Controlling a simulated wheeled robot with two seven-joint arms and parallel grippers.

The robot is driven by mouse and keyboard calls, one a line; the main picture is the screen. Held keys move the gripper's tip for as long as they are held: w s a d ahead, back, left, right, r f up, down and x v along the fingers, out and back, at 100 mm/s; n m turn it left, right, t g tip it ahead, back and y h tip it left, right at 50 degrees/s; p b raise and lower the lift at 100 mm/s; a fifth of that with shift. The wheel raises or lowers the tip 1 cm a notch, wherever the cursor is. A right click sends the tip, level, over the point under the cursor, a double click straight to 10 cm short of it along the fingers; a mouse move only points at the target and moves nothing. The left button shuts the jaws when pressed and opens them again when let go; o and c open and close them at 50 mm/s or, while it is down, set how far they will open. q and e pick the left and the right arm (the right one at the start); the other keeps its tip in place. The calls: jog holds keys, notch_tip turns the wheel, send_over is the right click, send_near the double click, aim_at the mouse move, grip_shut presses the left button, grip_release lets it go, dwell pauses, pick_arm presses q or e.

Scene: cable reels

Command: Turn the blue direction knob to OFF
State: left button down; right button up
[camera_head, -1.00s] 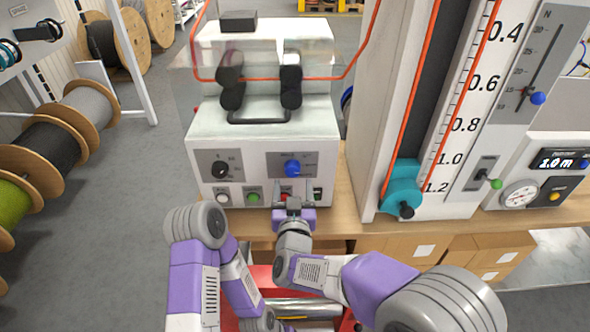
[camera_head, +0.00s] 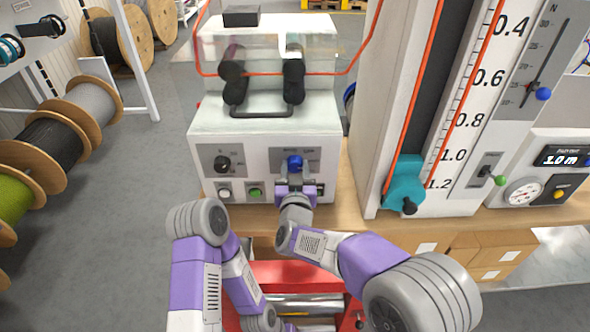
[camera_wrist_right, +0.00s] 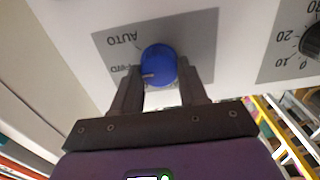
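The blue direction knob (camera_head: 295,163) is on a grey plate on the front of the white machine (camera_head: 265,118). In the right wrist view, which is upside down, the blue knob (camera_wrist_right: 159,65) has a pale mark pointing toward the FWD label; AUTO is also readable, but I cannot read an OFF label. My right gripper (camera_head: 295,184) is just below and in front of the knob. In the wrist view its two dark fingers (camera_wrist_right: 161,88) stand apart on either side of the knob, with little gap; contact is unclear. My left gripper is not visible.
A black dial (camera_head: 222,163) is left of the knob. White and green buttons (camera_head: 255,193) sit below it; my gripper hides part of that row. A tall scale column with a teal block (camera_head: 404,184) stands to the right. The wooden bench edge (camera_head: 350,215) runs in front.

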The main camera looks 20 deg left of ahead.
jog(key=c, duration=0.3)
jog(key=n+p, duration=0.3)
jog(key=shift+a+r+n, duration=0.1)
jog(key=shift+a+n, duration=0.05)
jog(key=shift+n, duration=0.25)
jog(key=n+p, duration=0.3)
jog(key=n, duration=0.1)
jog(key=shift+n, duration=0.4)
jog(key=shift+f, duration=0.2)
jog(key=o, duration=1.1)
jog(key=shift+c, duration=0.2)
jog(key=shift+s, duration=0.15)
